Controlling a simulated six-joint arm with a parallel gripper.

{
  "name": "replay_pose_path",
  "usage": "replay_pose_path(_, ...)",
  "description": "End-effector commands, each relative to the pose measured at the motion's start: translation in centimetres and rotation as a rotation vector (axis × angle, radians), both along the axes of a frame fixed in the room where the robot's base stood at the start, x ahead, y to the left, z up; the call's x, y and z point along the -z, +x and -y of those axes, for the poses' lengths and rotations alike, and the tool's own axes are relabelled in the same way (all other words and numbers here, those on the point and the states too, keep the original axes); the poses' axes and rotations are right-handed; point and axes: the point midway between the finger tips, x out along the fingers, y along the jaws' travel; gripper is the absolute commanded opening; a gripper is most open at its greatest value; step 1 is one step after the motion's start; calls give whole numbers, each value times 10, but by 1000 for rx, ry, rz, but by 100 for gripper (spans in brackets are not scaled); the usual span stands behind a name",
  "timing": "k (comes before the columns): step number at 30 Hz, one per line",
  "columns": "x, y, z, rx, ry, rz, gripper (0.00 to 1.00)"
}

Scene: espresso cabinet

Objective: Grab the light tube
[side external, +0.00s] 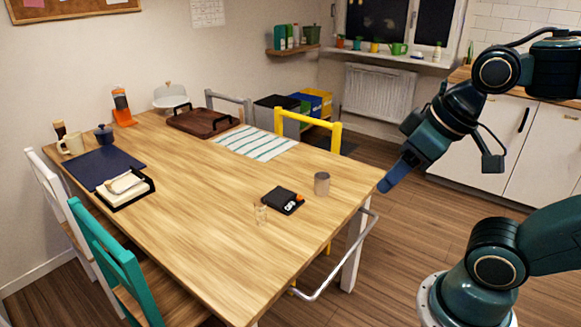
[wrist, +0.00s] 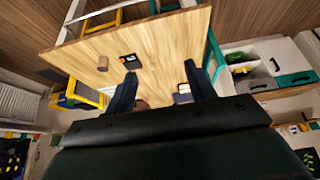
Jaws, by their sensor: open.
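My gripper (side external: 384,187) is open and empty, in the air just off the table's right edge, apart from all of these. In the wrist view my gripper (wrist: 160,70) has its fingers spread, with the table between and beyond them.
A yellow chair (side external: 308,122) is at the far side; teal (side external: 110,245) and white chairs stand at the near left. A metal rail (side external: 340,262) runs by the right edge. A striped cloth (side external: 256,143), brown tray (side external: 203,121) and dark blue mat (side external: 93,168) lie further back.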

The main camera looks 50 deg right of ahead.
Motion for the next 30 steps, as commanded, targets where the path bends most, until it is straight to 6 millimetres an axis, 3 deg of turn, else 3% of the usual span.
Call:
replay_pose_path(8,-3,4,0,14,6,-4,55)
replay_pose_path(14,-11,23,2,79,37,-30,55)
replay_pose_path(30,-29,129,14,428,173,-144,55)
